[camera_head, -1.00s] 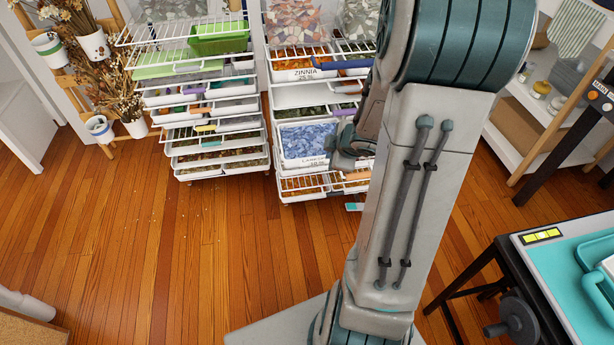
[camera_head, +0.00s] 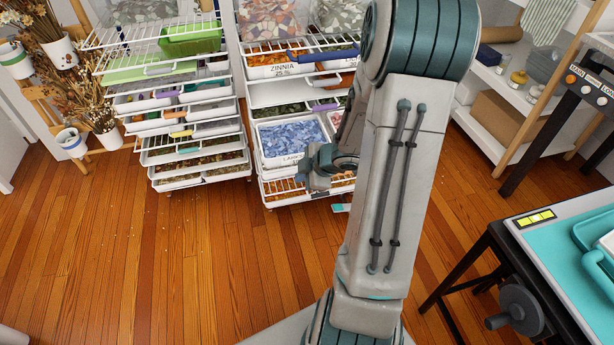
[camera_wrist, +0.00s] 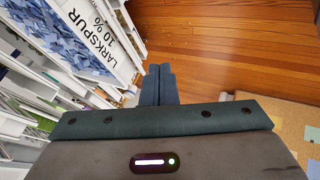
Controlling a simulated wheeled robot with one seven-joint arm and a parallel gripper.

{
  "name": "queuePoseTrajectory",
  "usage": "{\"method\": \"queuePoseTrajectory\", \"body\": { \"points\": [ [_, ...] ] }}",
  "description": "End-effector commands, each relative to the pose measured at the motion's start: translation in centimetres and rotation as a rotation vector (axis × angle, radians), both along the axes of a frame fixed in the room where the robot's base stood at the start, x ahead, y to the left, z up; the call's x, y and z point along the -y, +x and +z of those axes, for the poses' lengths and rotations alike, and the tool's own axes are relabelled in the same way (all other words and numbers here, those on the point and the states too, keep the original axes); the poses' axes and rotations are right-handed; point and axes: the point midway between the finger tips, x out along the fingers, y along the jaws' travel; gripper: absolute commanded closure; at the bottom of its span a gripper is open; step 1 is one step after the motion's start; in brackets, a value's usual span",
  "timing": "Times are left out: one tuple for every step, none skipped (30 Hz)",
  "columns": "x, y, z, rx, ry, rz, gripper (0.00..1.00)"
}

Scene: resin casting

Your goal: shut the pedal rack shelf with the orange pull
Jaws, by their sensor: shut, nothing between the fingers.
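The right-hand white rack of pull-out shelves (camera_head: 247,90) stands against the back wall. Its lowest wire shelf (camera_head: 279,190) sticks out under the blue-filled LARKSPUR tray (camera_head: 290,140). An orange-tan pull on that shelf's front is mostly hidden behind my gripper and arm, so I cannot be sure of it. My gripper (camera_head: 303,177) is low in front of the rack, shut and empty. In the wrist view my closed fingers (camera_wrist: 158,80) point toward the floor beside the LARKSPUR tray (camera_wrist: 95,45). I cannot tell whether they touch the shelf.
A second white rack (camera_head: 200,170) with several pulled-out shelves stands close on the left. Dried flowers in white pots (camera_head: 110,140) are farther left. A teal-topped bench (camera_head: 545,250) is at the right front.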

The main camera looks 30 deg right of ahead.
Motion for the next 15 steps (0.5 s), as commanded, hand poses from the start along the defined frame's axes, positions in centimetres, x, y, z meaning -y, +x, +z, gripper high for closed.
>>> {"method": "queuePoseTrajectory", "body": {
  "points": [
    [-0.2, 0.3, -0.8, 0.000, 0.000, 0.002, 1.00],
    [-0.3, 0.5, -1.0, 0.000, 0.000, 0.002, 1.00],
    [-0.4, 0.7, -1.3, 0.000, 0.000, 0.002, 1.00],
    [-0.4, 0.9, -1.6, 0.000, 0.000, 0.002, 1.00],
    [-0.5, 1.1, -1.8, 0.000, 0.001, 0.001, 1.00],
    [-0.6, 1.3, -2.2, 0.000, 0.001, 0.001, 1.00],
    [-0.7, 1.4, -2.4, 0.000, 0.000, 0.002, 1.00],
    [-0.8, 1.6, -2.6, 0.000, 0.000, 0.002, 1.00],
    [-0.9, 1.8, -3.0, -0.001, 0.000, 0.001, 1.00],
    [-1.0, 2.0, -3.2, -0.001, 0.000, 0.001, 1.00],
    [-1.0, 2.1, -3.4, -0.001, 0.000, 0.001, 1.00],
    [-1.1, 2.4, -3.8, 0.000, -0.001, 0.001, 1.00],
    [-1.2, 2.5, -4.0, 0.001, 0.000, 0.001, 1.00],
    [-1.3, 2.7, -4.2, 0.001, 0.000, 0.001, 1.00],
    [-1.3, 3.0, -4.3, 0.001, 0.000, 0.001, 1.00]
  ]
}}
